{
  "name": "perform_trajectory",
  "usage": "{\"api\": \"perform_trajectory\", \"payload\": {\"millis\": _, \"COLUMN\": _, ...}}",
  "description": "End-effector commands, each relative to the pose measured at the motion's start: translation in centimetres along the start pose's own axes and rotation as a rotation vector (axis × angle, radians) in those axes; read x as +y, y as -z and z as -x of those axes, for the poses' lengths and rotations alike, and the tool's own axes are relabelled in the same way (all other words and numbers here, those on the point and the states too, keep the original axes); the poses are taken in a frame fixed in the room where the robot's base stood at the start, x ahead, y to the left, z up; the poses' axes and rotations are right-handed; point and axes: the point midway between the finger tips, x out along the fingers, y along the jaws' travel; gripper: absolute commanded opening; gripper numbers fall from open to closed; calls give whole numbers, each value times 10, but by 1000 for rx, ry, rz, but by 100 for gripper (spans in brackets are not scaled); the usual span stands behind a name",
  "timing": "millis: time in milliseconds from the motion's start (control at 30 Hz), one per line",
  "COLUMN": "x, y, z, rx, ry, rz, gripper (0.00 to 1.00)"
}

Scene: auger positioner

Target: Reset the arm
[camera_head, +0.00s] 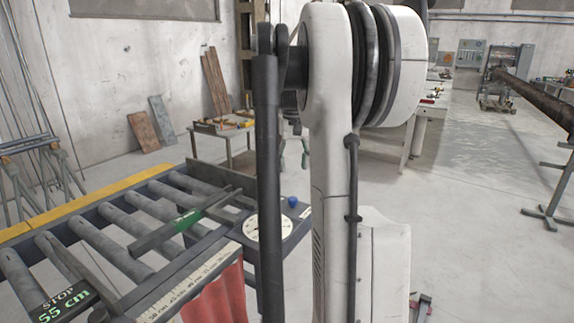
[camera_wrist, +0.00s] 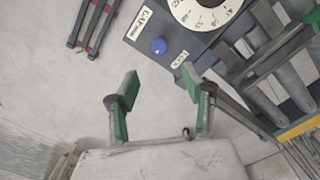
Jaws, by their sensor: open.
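My gripper (camera_wrist: 158,92) shows in the wrist view with its two green-padded fingers spread apart and nothing between them. In that view a dark panel with a round white dial (camera_wrist: 207,12) and a blue knob (camera_wrist: 158,46) lies beyond the fingertips, apart from them. In the head view my white arm stands upright across the middle and my gripper cannot be made out. The dial (camera_head: 268,226) and the blue knob (camera_head: 293,201) show beside the arm at the end of the roller conveyor.
The roller conveyor (camera_head: 128,240) fills the lower left, with a green-marked bar (camera_head: 180,222) across it and a "STOP 55 cm" plate (camera_head: 65,303). A small table (camera_head: 226,128) with tools stands behind. A long pipe (camera_head: 535,102) is at right. Floor at right is largely clear.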

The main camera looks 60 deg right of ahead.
Motion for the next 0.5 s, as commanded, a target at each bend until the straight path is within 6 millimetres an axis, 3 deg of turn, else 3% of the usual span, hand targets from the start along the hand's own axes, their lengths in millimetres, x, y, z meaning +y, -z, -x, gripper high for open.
{"api": "perform_trajectory", "payload": {"millis": 333, "x": -2, "y": -1, "z": 0, "rx": 1, "ry": 0, "rz": 2, "gripper": 44}}
{"api": "perform_trajectory", "payload": {"millis": 500, "x": -34, "y": -14, "z": 8, "rx": 30, "ry": -4, "rz": 40, "gripper": 44}}
